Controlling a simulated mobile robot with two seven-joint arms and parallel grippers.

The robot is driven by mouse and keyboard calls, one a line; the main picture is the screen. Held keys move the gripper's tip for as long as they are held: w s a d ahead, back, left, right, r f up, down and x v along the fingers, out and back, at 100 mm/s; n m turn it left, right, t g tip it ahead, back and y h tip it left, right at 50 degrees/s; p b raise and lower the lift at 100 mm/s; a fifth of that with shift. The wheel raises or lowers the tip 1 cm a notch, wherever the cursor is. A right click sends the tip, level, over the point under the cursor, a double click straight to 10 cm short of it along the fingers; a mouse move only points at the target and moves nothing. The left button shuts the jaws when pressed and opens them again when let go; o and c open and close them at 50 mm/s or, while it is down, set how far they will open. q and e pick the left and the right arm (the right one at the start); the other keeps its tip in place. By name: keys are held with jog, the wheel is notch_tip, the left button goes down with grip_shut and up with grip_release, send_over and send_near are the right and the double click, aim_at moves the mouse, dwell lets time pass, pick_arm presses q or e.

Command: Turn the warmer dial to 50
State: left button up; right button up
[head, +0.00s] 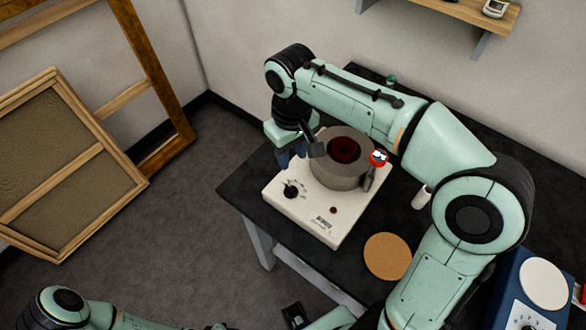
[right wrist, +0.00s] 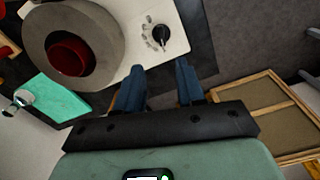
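The warmer (head: 310,221) is a cream box on the dark table, with a grey round pot holder and a dark red inside on top. Its black warmer dial (head: 290,190) is on the front left of the top face. The dial (right wrist: 160,34) also shows in the right wrist view, with marks around it too small to read. My right gripper (head: 286,160) is open and empty, close to the dial and apart from it. Its blue fingers (right wrist: 161,72) point toward the dial in the right wrist view. My left arm is low in the head view; its gripper (head: 295,315) is partly cut off.
A round cork mat (head: 388,256) and a blue scale (head: 525,295) with a white plate are on the table at right. A red-topped gauge (head: 379,158) stands at the pot holder's right. Wooden frames (head: 70,165) lean at left.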

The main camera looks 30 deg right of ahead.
aim_at(292, 189)
notch_tip(292, 189, down, 13)
jog(key=shift+s+a+f+b, duration=0.1)
jog(key=shift+s+f+b, duration=0.05)
jog(key=shift+b, duration=0.9)
pick_arm(q)
jog(key=shift+s+f, duration=0.4)
jog(key=shift+f, duration=0.2)
jog(key=shift+s+f, duration=0.35)
jog(key=shift+f, duration=0.25)
pick_arm(e)
grip_shut()
